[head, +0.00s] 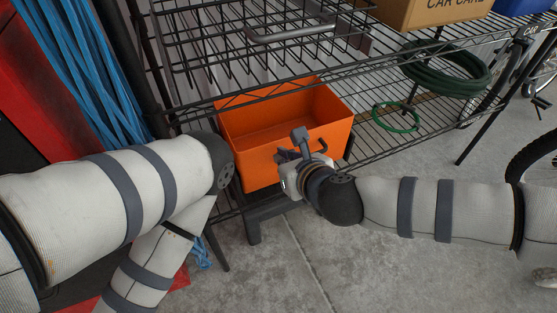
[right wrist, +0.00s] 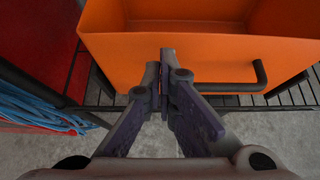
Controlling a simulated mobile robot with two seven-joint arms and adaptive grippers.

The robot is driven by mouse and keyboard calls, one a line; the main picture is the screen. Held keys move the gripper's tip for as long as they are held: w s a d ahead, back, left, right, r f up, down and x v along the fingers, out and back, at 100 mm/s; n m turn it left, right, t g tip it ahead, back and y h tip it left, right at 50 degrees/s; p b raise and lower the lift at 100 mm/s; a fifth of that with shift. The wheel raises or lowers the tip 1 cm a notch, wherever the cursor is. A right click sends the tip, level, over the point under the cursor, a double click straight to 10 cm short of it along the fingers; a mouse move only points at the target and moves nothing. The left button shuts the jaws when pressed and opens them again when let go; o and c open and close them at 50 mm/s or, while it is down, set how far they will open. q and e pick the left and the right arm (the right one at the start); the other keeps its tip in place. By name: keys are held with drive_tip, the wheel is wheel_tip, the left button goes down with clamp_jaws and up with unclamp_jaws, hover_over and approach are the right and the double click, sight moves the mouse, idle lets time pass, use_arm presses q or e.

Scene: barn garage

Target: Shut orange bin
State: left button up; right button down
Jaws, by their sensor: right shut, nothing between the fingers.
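The orange bin (head: 250,155) is an open-topped, empty-looking drawer low in the black wire rack. It stands out from the rack front. Its front panel also shows in the right wrist view (right wrist: 125,58), with a dark bar handle (right wrist: 235,86) to the right of the fingers. My right gripper (head: 299,138) is shut and empty, at the bin's front panel. In the right wrist view its fingertips (right wrist: 167,60) overlap the panel left of the handle's visible part; I cannot tell whether they touch it. My left arm crosses the left side, and its gripper is out of view.
A black wire basket (head: 262,42) hangs above the bin. Blue strands (head: 88,75) hang at left. Concrete floor (head: 400,270) is open in front.

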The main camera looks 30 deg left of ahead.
drive_tip(key=shift+w+a+r, duration=0.15)
drive_tip(key=shift+w+a, duration=0.25)
drive_tip(key=shift+a, duration=0.1)
drive_tip(key=shift+a, duration=0.1)
idle(0.4)
